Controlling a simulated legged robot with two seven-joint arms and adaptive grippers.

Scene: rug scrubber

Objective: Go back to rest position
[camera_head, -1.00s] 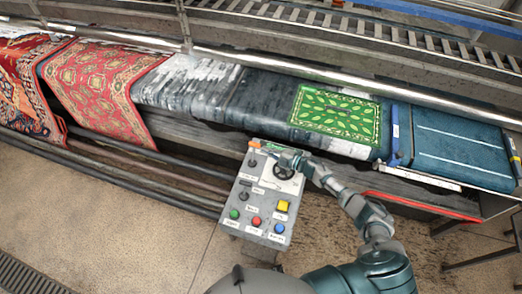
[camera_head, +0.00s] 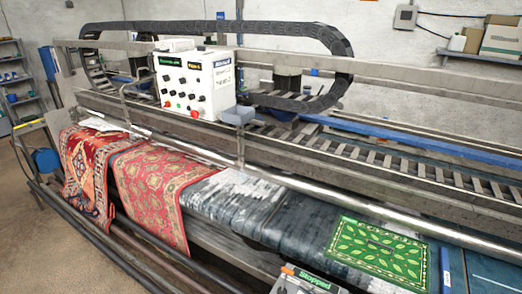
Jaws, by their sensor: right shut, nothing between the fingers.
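My right gripper (camera_head: 293,288) shows only as a small grey piece at the bottom edge, by the control panel (camera_head: 283,272). It is shut and empty; most of it and its arm are cut off by the frame. The panel's screen reads "Stopped" in green letters. Whether the gripper touches the panel I cannot tell. My left gripper is not in view.
A red patterned rug (camera_head: 150,185), another red rug (camera_head: 88,172) and a green leaf-patterned mat (camera_head: 378,250) lie on the long machine. A white control box (camera_head: 190,85) stands behind. Bare floor (camera_head: 25,235) shows at the left.

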